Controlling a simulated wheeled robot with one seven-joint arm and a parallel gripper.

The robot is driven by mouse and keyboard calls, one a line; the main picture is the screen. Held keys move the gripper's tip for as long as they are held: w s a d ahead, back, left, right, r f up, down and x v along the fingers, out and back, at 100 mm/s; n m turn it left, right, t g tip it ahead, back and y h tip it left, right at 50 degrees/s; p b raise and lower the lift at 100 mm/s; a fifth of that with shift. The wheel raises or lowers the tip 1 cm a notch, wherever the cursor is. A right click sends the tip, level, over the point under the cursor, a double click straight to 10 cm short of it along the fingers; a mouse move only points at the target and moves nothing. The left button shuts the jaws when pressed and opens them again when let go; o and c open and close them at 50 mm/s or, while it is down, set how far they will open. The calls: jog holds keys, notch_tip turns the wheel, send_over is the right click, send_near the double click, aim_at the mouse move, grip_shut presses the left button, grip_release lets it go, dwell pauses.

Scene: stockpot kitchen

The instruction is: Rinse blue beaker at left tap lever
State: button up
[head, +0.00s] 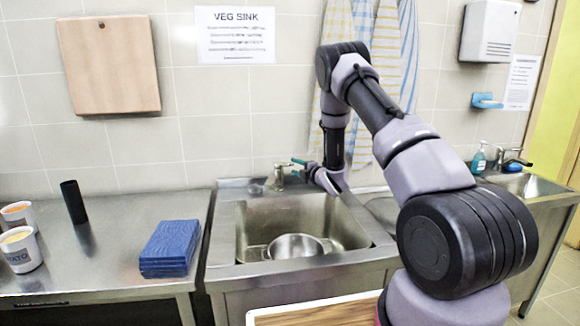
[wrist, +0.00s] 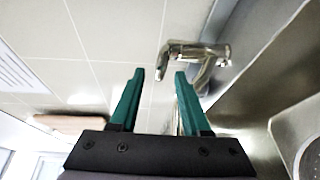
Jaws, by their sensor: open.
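My gripper (head: 299,164) is at the back of the large sink, beside its chrome tap (head: 279,178). In the wrist view my gripper (wrist: 158,74) has its two green fingers apart, with nothing between them. The tap (wrist: 205,68) is just beyond the fingertips there, its slim arm reaching across in front of the gap. I cannot tell whether a finger touches it. I cannot make out a blue beaker in either view. The large sink (head: 228,240) holds a metal pot (head: 297,247) at its bottom.
Folded blue cloths (head: 170,247), a dark cylinder (head: 73,202) and two labelled tubs (head: 20,250) stand on the left steel counter (head: 105,245). A second tap (head: 512,158) and soap bottle (head: 479,158) are at right. Towels (head: 385,60) hang behind my arm. A wooden board edge (head: 310,312) is in front.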

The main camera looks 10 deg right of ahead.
aim_at(291, 165)
jog(key=shift+x, duration=2.1)
grip_shut()
